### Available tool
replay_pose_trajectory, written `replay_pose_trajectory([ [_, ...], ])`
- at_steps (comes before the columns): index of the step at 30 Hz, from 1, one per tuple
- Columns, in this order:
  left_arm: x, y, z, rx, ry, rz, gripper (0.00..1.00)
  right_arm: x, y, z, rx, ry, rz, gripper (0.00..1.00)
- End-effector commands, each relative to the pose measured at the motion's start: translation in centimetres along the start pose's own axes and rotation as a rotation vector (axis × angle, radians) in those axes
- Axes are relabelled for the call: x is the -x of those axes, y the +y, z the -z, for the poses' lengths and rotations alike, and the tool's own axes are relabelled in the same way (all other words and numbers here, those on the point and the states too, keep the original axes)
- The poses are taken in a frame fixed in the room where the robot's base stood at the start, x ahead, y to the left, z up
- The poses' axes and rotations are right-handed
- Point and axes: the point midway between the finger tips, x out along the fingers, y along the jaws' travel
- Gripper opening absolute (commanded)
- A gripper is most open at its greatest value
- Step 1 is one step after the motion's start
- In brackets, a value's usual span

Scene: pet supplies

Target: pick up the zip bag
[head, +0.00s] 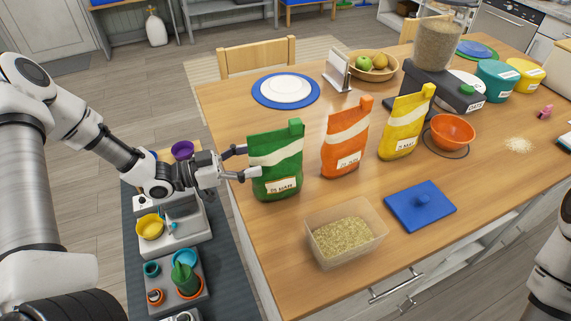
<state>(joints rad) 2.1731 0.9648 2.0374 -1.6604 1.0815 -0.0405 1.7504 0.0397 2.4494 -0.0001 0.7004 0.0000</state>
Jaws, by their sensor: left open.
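Three upright zip bags stand in a row on the wooden table: a green one (281,160), an orange one (345,137) and a yellow one (405,122). Each has a pale band, a label and a coloured cap at a top corner. My left gripper (249,161) is open at the left side of the green bag, its two fingers pointing right at the bag's left edge. I cannot tell whether the fingers touch the bag. My right gripper is out of view; only part of the right arm shows at the right edge.
A clear tub of grain (346,236) stands in front of the bags, with a blue lid (420,206) to its right. A blue-rimmed plate (286,91) and phone-like stand (338,70) are at the back.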

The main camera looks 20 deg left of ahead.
Motion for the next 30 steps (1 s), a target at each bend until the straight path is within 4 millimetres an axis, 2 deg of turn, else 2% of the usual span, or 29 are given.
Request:
replay_pose_trajectory([
  [8,-2.9,0.1,-0.2,-0.001,-0.005,-0.004,0.7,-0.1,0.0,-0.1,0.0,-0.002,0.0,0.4],
  [15,-6.6,0.0,-0.3,-0.001,-0.005,-0.005,0.7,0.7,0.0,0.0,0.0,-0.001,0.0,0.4],
  [18,-7.2,0.0,-0.4,0.0,-0.003,-0.003,0.7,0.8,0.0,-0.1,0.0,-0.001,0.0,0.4],
  [23,-7.3,-0.1,-0.4,0.0,-0.002,0.0,0.7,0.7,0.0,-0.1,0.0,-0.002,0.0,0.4],
  [24,-7.3,-0.1,-0.4,0.0,-0.002,0.0,0.66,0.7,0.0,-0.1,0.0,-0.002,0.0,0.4],
  [26,-7.2,-0.1,-0.4,0.0,-0.002,0.0,0.45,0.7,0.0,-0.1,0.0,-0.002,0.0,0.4],
  [27,-7.2,-0.1,-0.4,0.0,-0.002,0.0,0.31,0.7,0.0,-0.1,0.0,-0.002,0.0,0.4],
  [30,-7.2,-0.1,-0.4,0.0,-0.002,0.0,0.0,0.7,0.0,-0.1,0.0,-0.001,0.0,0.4],
])
